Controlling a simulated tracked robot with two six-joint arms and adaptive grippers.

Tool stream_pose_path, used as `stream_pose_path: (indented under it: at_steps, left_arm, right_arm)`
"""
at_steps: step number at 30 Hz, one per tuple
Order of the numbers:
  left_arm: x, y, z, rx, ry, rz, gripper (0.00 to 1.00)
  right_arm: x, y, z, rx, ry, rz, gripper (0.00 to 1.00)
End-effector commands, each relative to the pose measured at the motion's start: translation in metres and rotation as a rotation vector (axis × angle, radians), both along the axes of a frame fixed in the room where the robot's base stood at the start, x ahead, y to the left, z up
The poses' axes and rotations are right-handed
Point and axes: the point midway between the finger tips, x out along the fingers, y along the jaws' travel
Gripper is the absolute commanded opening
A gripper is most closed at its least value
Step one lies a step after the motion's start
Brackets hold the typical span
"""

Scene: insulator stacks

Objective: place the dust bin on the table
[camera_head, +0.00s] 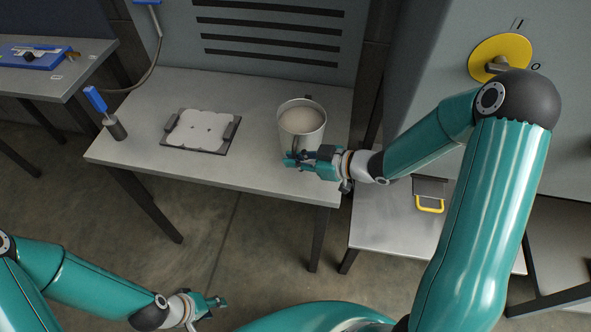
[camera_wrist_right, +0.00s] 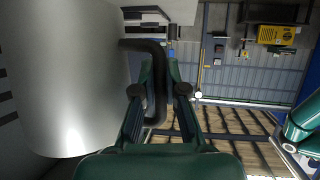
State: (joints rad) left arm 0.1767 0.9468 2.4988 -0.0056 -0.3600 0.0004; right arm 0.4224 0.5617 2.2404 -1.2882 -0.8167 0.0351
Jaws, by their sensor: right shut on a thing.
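The dust bin (camera_head: 302,122) is a light metal cylinder, open at the top, upright at the right end of the grey table (camera_head: 250,88). Whether its base touches the table top is hard to tell. My right gripper (camera_head: 300,158) is at its near side, shut on its dark handle (camera_wrist_right: 157,85). In the right wrist view the bin's wall (camera_wrist_right: 70,80) fills the left side, and my right gripper (camera_wrist_right: 158,95) has its fingers around the handle. My left gripper (camera_head: 213,303) hangs low at the bottom, away from the table; its fingers are too small to judge.
A white plate in a dark holder (camera_head: 200,131) lies mid-table, left of the bin. A blue-handled tool in a dark cup (camera_head: 115,127) stands at the left edge. A lower bench with a yellow-handled item (camera_head: 430,205) is right. A yellow disc switch (camera_head: 499,57) is on the cabinet.

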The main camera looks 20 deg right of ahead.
Motion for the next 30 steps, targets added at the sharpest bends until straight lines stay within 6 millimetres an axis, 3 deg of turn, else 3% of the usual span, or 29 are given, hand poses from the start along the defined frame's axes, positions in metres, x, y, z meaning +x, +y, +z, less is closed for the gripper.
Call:
stream_pose_path:
  at_steps: [13,24,25,30]
  left_arm:
    - [0.000,0.000,0.001,0.000,0.000,0.000,0.40]
    - [0.000,0.000,-0.001,0.000,0.000,0.000,0.40]
    - [0.000,0.000,-0.002,0.000,0.000,0.000,0.40]
    - [0.000,0.000,-0.001,0.000,0.000,0.000,0.40]
  right_arm:
    - [0.001,0.000,-0.043,0.002,-0.002,0.000,0.00]
    - [0.001,0.000,-0.048,-0.001,-0.005,0.001,0.00]
    - [0.000,0.001,-0.049,-0.001,-0.002,0.001,0.12]
    - [0.000,0.001,-0.048,-0.001,-0.001,0.000,0.36]
